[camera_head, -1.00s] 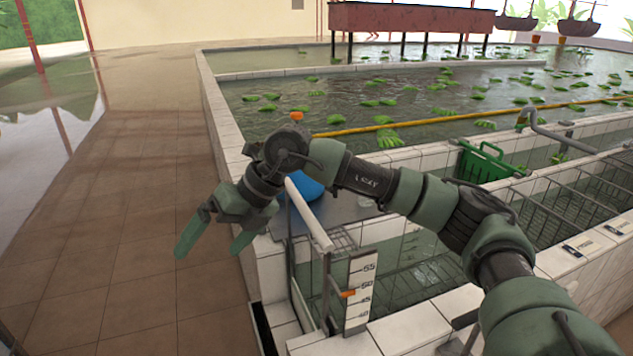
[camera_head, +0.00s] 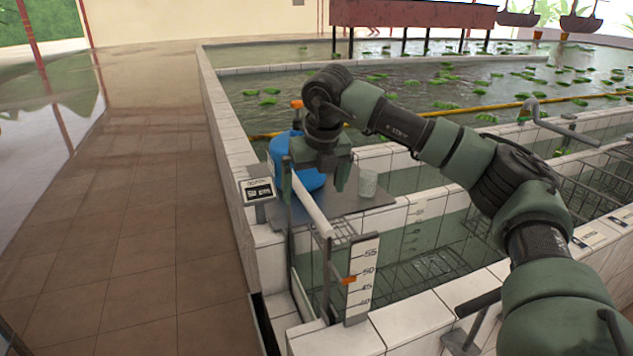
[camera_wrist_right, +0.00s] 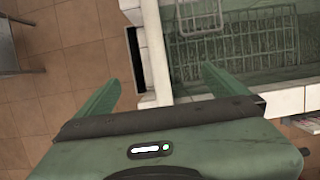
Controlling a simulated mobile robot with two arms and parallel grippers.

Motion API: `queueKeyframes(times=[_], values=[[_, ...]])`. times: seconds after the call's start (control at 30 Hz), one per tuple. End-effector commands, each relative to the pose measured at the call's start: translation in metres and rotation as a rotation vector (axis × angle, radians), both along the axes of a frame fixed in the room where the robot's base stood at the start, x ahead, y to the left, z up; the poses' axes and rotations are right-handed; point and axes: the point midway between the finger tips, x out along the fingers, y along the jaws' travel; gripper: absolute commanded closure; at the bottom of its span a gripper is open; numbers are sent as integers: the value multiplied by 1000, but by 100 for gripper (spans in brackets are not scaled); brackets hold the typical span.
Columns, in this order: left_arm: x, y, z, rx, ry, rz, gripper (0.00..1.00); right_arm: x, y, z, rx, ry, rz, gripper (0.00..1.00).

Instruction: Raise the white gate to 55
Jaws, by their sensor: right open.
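The white gate (camera_head: 312,208) shows a white tube along its top, above a grey metal frame at the corner of the tiled basin. A white scale board (camera_head: 361,262) marked 40 to 55 stands beside it. An orange pointer (camera_head: 349,281) sits a little below the 50 mark. My right gripper (camera_head: 316,185) is open and points down above the white tube, holding nothing. In the right wrist view the tube (camera_wrist_right: 157,50) runs between the two spread fingers (camera_wrist_right: 163,88). It looks apart from them, but the exact height gap is unclear. My left gripper is not in view.
A blue round object (camera_head: 308,180) and a clear cup (camera_head: 368,183) stand on a grey shelf close behind my right gripper. A small display (camera_head: 258,190) is on the basin wall at left. Wire racks (camera_head: 435,265) lie in the water.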

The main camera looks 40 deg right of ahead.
Motion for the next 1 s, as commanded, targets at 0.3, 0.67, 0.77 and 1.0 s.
queueKeyframes(times=[0.3,0.67,0.77,1.0], values=[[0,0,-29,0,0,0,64,13,-3,-48,2,1,1,0],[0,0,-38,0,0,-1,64,20,-4,-65,2,0,2,0],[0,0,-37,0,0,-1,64,20,-4,-65,2,0,2,0],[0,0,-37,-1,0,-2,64,20,-4,-65,2,0,2,25]])
